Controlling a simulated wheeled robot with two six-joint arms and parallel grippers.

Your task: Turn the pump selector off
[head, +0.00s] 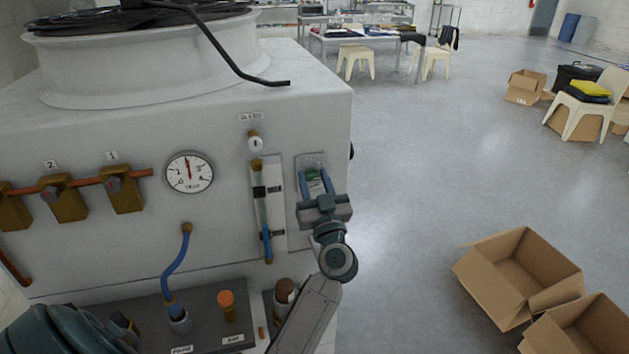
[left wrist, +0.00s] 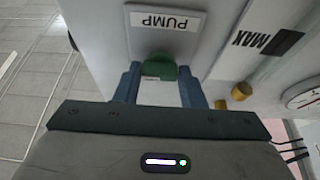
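In the head view the knob (head: 314,178) is at the right of the machine's front, partly hidden by my gripper. My left gripper (head: 317,178) reaches up to it with blue fingers apart, one on each side of the knob. It also shows in the left wrist view (left wrist: 160,85). Whether the fingers touch the knob cannot be told. My right gripper is not in view.
The white machine (head: 225,120) carries a gauge (head: 189,172), a blue-tubed flow column (head: 262,205) marked MAX, and brass valves (head: 125,190) on a copper pipe at left. Open cardboard boxes (head: 520,275) lie on the floor at right.

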